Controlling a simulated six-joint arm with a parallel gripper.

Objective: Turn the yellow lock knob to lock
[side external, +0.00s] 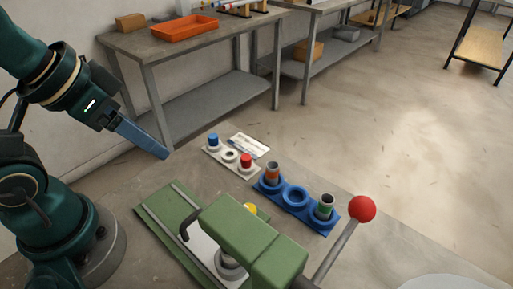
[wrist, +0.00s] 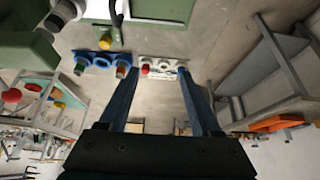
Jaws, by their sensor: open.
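The yellow lock knob (side external: 250,208) shows as a small yellow piece behind the green clamp body (side external: 240,229) of the jig, which hides part of it. Its turn position cannot be told. My gripper (side external: 165,154) is in the air to the left of the jig, clearly apart from the knob. In the wrist view its two blue fingers (wrist: 158,72) are spread with nothing held between them.
A lever with a red ball (side external: 362,209) rises right of the clamp. A blue holder (side external: 295,196) carries two cylinders, with an empty ring between them. A white holder (side external: 215,149) has a blue and a red piece. An orange tray (side external: 185,28) is on the back bench.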

